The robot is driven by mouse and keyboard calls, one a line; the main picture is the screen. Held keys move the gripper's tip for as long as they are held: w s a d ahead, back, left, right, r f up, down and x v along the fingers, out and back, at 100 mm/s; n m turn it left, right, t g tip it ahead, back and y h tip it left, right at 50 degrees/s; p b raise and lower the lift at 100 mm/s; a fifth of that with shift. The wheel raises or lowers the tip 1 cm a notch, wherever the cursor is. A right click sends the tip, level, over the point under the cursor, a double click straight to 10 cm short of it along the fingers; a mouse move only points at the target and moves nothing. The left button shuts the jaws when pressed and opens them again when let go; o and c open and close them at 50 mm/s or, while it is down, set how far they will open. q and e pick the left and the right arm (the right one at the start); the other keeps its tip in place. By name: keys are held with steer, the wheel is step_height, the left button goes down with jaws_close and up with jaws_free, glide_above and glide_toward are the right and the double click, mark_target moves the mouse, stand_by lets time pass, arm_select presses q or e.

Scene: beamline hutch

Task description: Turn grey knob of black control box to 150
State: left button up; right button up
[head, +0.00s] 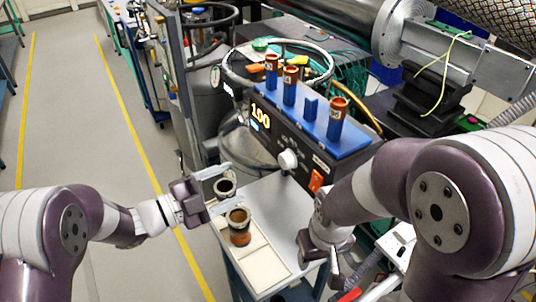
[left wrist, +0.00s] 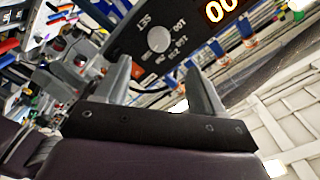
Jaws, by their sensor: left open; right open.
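The black control box (head: 275,140) stands at the middle of the head view, its orange display (head: 260,116) reading 100. The grey knob (head: 288,160) is on its front face. In the left wrist view the knob (left wrist: 160,39) shows round and pale beside a printed number scale; I cannot tell its pointer's direction. My left gripper (head: 228,187) is open and empty, left of the knob and apart from it. Its fingers also show in the left wrist view (left wrist: 158,75), below the knob. My right gripper (head: 320,262) is open, low and right of the tray.
An orange switch (head: 316,181) sits right of the knob.

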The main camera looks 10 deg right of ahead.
mark_target(282, 162)
arm_select(q)
steer(key=p+x, duration=0.1)
steer(key=x, duration=0.3)
steer(key=p+x, duration=0.1)
steer(key=x, duration=0.4)
steer(key=shift+r+p, duration=0.2)
steer(key=shift+p, duration=0.2)
steer(key=x, duration=0.3)
steer(key=shift+s+p, duration=0.3)
steer(key=shift+s, duration=0.05)
steer(key=shift+d, duration=0.5)
steer(key=shift+w+a+f, duration=0.1)
steer(key=shift+w+a, duration=0.05)
steer(key=shift+w, duration=0.05)
steer(key=c, duration=1.1)
arm_select(e)
steer(key=r, duration=0.3)
steer(key=shift+s+d+r, duration=0.1)
steer(key=shift+s+r, duration=0.15)
steer(key=shift+r, duration=0.1)
